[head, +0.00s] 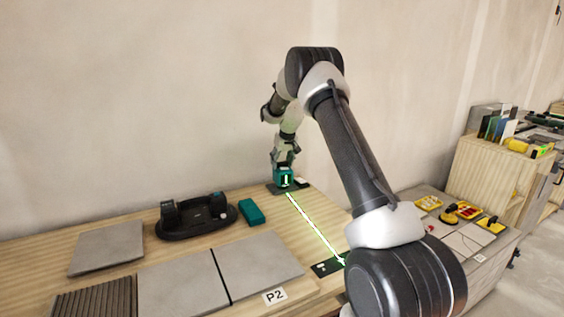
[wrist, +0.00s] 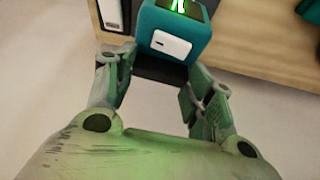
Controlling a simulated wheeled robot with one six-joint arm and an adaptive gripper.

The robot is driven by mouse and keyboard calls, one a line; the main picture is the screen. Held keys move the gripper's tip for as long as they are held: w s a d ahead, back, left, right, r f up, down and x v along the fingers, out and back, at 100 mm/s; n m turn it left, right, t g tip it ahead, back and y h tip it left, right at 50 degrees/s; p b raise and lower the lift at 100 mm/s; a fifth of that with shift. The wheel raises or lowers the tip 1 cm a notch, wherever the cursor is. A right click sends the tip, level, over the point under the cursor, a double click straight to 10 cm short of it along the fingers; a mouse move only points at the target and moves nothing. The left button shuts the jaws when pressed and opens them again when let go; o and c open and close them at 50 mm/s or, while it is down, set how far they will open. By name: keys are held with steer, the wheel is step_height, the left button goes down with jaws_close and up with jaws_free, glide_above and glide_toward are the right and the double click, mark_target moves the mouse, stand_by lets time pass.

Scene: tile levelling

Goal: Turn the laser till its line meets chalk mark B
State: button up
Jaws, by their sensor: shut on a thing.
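The laser (head: 284,180) is a small teal box standing on a dark plate near the wall. It also shows in the wrist view (wrist: 178,35), with a white panel on its side. My gripper (head: 284,163) comes down on it from above and is shut on it; its two fingers (wrist: 160,82) show in the wrist view. The green laser line (head: 315,227) runs from the laser towards the front right across the bench. It reaches a dark strip (head: 322,268) with small white marks, near the strip's right end. I cannot read which mark is B; my arm may hide part of the strip.
Grey tiles (head: 180,285) lie at the front left, by a P2 label (head: 274,296). A side bench with yellow items (head: 463,211) stands right, beyond my arm.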

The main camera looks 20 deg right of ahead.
steer(key=o, duration=1)
steer(key=shift+f, duration=0.2)
steer(key=shift+r, duration=0.1)
steer(key=v, duration=1.2)
